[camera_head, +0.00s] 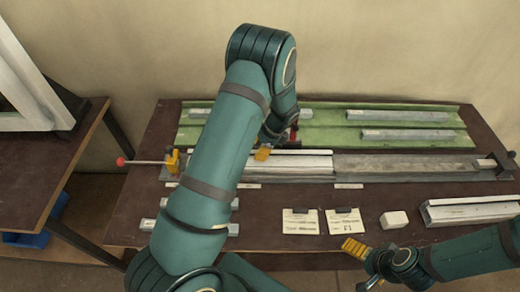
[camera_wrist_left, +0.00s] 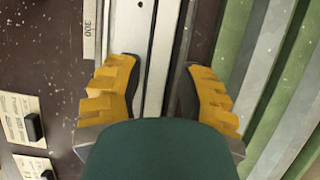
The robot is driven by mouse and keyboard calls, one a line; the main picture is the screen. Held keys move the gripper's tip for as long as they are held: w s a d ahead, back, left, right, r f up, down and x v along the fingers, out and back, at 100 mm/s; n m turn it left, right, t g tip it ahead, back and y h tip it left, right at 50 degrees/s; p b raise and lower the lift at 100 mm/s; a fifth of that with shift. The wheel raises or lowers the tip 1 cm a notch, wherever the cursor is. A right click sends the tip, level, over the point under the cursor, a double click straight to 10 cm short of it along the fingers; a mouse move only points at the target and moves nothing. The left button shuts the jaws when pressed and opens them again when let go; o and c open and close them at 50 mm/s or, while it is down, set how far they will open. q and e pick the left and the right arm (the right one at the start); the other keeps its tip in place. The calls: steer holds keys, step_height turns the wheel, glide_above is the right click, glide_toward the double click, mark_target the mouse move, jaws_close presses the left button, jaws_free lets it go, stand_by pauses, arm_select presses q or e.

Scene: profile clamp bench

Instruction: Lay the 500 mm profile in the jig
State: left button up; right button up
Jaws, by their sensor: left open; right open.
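A pale profile (camera_head: 305,163) lies in the left part of the long jig (camera_head: 410,165); its left part is hidden behind my left arm. My left gripper (camera_head: 270,150) is over it, partly hidden by the arm. In the left wrist view the open yellow fingers (camera_wrist_left: 160,90) stand on either side of the pale profile (camera_wrist_left: 155,50); I cannot tell whether they touch it. My right gripper (camera_head: 356,250) is open and empty at the table's front edge. No length marking on the profile is readable.
A green tray (camera_head: 325,140) at the back holds several grey profiles (camera_head: 405,134). A red-knobbed clamp (camera_head: 172,162) stands at the jig's left end and a dark stop (camera_head: 495,165) at its right. Cards (camera_head: 300,222), a white block (camera_head: 394,219) and a pale channel (camera_head: 470,208) lie in front.

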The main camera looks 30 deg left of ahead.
arm_select(q)
steer(key=v, duration=1.2)
steer(key=shift+r, duration=0.2)
